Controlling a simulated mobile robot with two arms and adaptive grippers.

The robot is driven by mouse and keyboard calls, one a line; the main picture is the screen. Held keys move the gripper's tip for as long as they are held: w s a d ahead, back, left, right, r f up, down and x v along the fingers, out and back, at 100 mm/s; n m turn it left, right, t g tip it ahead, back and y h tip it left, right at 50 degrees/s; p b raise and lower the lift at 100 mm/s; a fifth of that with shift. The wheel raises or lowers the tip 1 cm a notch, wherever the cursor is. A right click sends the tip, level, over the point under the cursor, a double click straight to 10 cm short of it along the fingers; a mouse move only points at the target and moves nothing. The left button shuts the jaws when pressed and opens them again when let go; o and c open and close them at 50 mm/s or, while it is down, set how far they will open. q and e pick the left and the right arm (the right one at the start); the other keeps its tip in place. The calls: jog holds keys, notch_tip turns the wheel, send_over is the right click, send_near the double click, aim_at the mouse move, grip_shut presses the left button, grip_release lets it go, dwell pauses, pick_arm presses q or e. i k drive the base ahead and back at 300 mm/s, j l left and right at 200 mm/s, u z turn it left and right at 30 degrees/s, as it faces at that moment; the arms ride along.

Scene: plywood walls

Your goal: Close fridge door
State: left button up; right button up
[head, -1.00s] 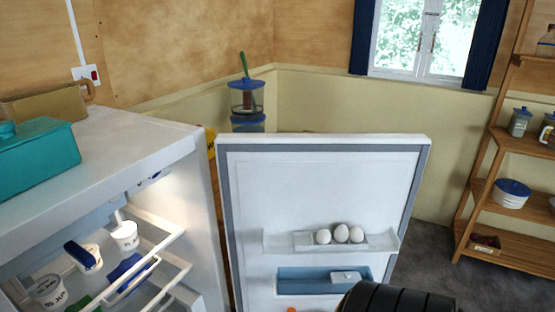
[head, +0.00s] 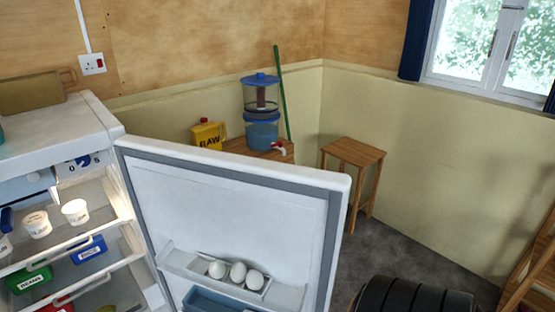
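The white fridge (head: 60,140) stands at the left with its interior showing. Its door (head: 235,210) is swung open across the middle, its inner side facing me. A door shelf (head: 215,280) holds three eggs (head: 238,272). Inside the fridge are white tubs (head: 75,211), a blue container (head: 89,250) and a green container (head: 30,280). A black ribbed part of my own arm shows at the bottom right, right of the door. Neither gripper is in view.
Behind the door, a water dispenser (head: 262,130) and a yellow container (head: 208,134) stand on a wooden stand (head: 240,149). A wooden stool (head: 352,156) stands in the corner. A wooden shelf (head: 535,265) is at the right edge. Grey floor is clear between stool and shelf.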

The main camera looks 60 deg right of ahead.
aim_at(286, 223)
jog(key=l+u, duration=0.15)
jog(key=l, duration=0.25)
jog(key=k+l+u, duration=0.15)
jog(key=l, duration=0.25)
jog(key=k+l+u, duration=0.15)
jog(key=l, duration=0.3)
jog(key=k+l+u, duration=0.15)
jog(key=l, duration=0.2)
jog(key=k+l+u, duration=0.15)
jog(key=l, duration=0.25)
jog(key=k+l+u, duration=0.15)
jog(key=l, duration=0.2)
jog(key=l+u, duration=0.2)
jog(key=l, duration=1)
